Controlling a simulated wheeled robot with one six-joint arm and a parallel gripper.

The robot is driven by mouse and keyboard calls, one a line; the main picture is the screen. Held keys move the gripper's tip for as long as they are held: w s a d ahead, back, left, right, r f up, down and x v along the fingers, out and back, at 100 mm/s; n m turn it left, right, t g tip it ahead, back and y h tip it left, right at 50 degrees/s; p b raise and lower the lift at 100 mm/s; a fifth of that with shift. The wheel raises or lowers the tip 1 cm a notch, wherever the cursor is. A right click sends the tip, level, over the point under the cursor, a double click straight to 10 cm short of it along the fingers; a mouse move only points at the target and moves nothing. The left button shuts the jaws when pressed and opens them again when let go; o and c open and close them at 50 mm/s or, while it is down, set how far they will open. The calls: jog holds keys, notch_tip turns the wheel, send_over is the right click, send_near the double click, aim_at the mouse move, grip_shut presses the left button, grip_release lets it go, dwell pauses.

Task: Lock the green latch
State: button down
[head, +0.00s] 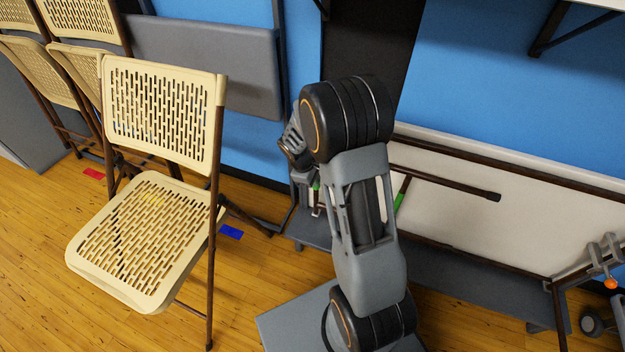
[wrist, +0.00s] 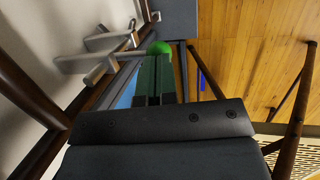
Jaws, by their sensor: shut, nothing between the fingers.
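In the head view my arm hides most of the gripper and the latch. Small green patches show on both sides of the arm there, too small to identify surely.
A second latch with an orange knob (head: 611,284) is at the right, on the folded white table (head: 520,205). A beige folding chair (head: 150,230) stands on the wooden floor at left, with more chairs behind. Blue tape (head: 231,232) marks the floor beside it.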

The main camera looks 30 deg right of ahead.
notch_tip(320, 180, down, 4)
jog(key=shift+f+b, duration=0.1)
jog(key=shift+b, duration=1)
jog(key=shift+s, duration=0.1)
jog(key=p+v, duration=0.7)
jog(key=v, duration=0.7)
jog(key=shift+r, duration=0.3)
